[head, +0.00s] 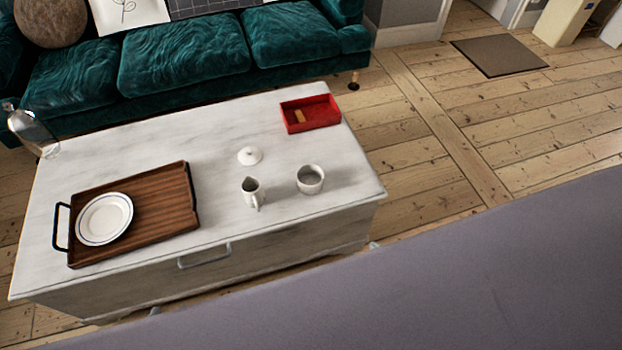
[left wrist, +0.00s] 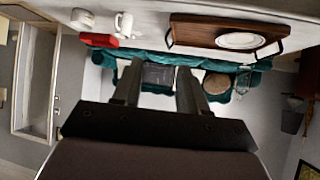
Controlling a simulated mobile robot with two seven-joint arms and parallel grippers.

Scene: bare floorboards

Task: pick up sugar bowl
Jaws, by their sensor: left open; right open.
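The sugar bowl (head: 310,181) is a small white round bowl, open at the top, standing upright near the right front of the white marbled table (head: 225,130). A white lid with a knob (head: 250,156) lies on the table to its left and farther back. A white creamer jug (head: 251,192) stands just left of the bowl. In the left wrist view, which is upside down, the bowl (left wrist: 82,18) and the jug (left wrist: 123,23) show at the top left. My left gripper (left wrist: 159,68) is open and empty, apart from the bowl. My right gripper is not seen.
A brown wooden tray (head: 155,226) with black handles holds a white plate (head: 104,218) at the table's left. A red box (head: 312,126) sits at the back right. A clear glass bottle or cloche (head: 32,130) is at the far left. A teal sofa (head: 185,55) stands behind.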

